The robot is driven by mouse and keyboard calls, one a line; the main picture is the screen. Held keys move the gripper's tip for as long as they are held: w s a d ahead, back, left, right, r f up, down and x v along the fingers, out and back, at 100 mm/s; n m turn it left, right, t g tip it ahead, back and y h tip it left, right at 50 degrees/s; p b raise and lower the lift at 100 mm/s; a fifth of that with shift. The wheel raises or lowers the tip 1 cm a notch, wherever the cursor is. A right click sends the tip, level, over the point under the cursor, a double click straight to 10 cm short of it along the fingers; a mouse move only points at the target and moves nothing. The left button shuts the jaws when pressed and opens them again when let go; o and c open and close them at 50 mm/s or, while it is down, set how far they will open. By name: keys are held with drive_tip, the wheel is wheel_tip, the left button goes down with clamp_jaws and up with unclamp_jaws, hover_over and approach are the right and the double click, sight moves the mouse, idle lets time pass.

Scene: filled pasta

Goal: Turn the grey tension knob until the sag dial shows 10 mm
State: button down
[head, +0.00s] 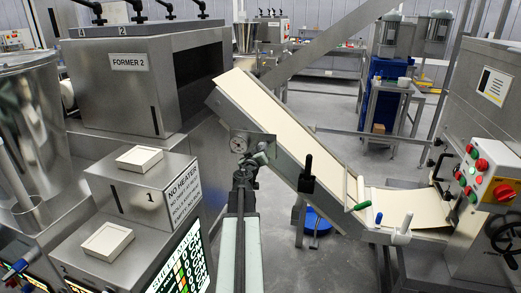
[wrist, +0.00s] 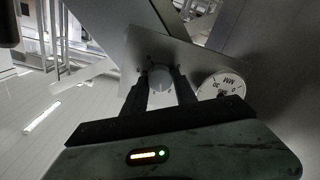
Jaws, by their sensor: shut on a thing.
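My gripper (head: 259,157) is raised at the metal plate (head: 262,136) on the side of the sloping conveyor. In the wrist view its two fingers are closed on the grey tension knob (wrist: 160,77), one on each side. In the head view the gripper covers most of the knob. In the wrist view the dial (wrist: 222,84) is right of the fingers, turned over and partly cut by the finger mount. Its "MM" marking shows, but I cannot read the needle's value.
The conveyor (head: 280,118) carries a pale dough sheet down to the right. The Former 2 machine (head: 125,85) and a "No heater" box (head: 150,190) stand at left. A control box with buttons (head: 490,175) is at right. Grey floor lies open beyond the conveyor.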

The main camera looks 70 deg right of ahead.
drive_tip(key=n, duration=0.4)
drive_tip(key=shift+n, duration=0.3)
idle(0.4)
drive_tip(key=c, duration=1)
unclamp_jaws()
drive_tip(key=shift+a, duration=0.1)
drive_tip(key=a, duration=0.7)
drive_tip(key=shift+s+a+r+p, duration=0.15)
drive_tip(key=shift+s+a+p, duration=0.15)
drive_tip(key=shift+a, duration=0.05)
drive_tip(key=shift+s+n, duration=0.1)
drive_tip(key=shift+n, duration=0.2)
